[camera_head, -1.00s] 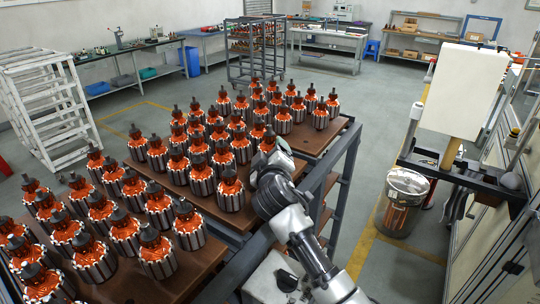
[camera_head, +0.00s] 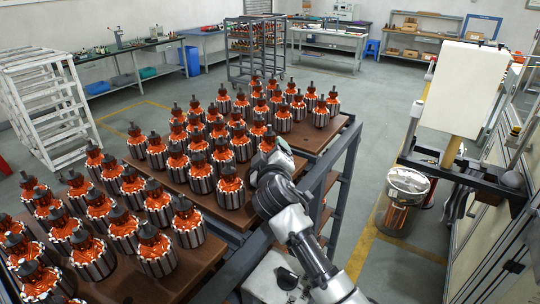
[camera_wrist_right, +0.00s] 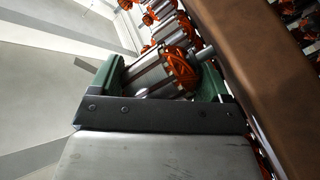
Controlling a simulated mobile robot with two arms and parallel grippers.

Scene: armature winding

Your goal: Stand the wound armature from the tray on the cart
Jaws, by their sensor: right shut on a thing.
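My right gripper (camera_head: 277,152) is above the right edge of the brown boards in the head view, its arm coming in from the bottom. In the right wrist view its green fingers (camera_wrist_right: 163,70) are shut on a wound armature (camera_wrist_right: 150,76) with a silver core and orange winding. In the head view that armature is mostly hidden by the gripper. Many similar armatures (camera_head: 158,252) stand upright in rows on the brown boards (camera_head: 190,275) of a dark-framed cart (camera_head: 325,190). My left gripper is not in view.
The rear board (camera_head: 335,130) has a bare strip along its right side. A metal bin (camera_head: 405,195) stands on the floor at right, beside a machine with a cream panel (camera_head: 467,90). A white rack (camera_head: 55,110) stands at left. The floor between is open.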

